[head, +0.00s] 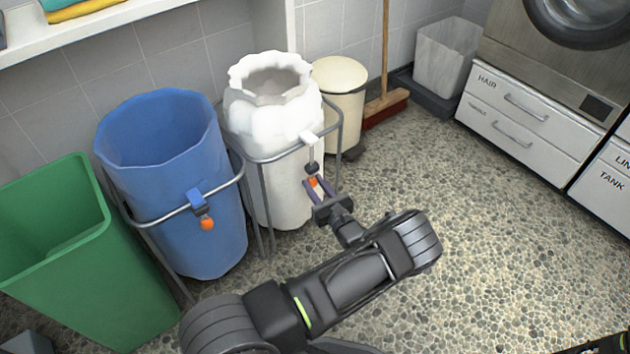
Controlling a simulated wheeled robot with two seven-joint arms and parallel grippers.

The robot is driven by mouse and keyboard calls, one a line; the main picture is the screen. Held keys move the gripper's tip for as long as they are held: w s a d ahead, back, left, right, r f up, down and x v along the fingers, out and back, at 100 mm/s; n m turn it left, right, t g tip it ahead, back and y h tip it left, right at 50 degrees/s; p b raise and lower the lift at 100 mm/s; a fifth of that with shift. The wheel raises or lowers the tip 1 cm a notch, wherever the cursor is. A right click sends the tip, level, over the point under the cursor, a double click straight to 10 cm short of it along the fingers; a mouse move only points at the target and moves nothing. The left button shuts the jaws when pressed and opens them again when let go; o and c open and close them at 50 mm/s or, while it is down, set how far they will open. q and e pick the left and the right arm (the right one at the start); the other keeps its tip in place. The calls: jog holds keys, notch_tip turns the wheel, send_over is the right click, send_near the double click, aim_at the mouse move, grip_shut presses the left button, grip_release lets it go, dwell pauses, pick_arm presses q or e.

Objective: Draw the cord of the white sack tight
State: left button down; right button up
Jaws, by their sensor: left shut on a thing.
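The white sack (285,195) stands upright in a grey metal frame, its top drawn in somewhat below a ruffled rim. Its mouth is still open and shows a grey inside. A white tab (308,137) juts from its front, with a dark toggle (312,168) hanging below. My left gripper (315,187) is in front of the sack, its fingers shut on the orange cord bead (313,181) under the toggle. The fingers partly hide the bead. My right gripper is not in view.
A blue sack (180,200) with its own orange bead (207,224) stands left of the white one, and a green bin (70,255) farther left. The pebbled floor at right is clear.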

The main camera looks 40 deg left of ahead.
pick_arm(q)
jog(key=shift+f, duration=0.8)
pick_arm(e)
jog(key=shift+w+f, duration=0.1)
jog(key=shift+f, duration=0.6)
pick_arm(q)
jog(key=shift+f, duration=0.1)
jog(key=c, duration=1.4)
grip_release()
jog(key=o, duration=0.3)
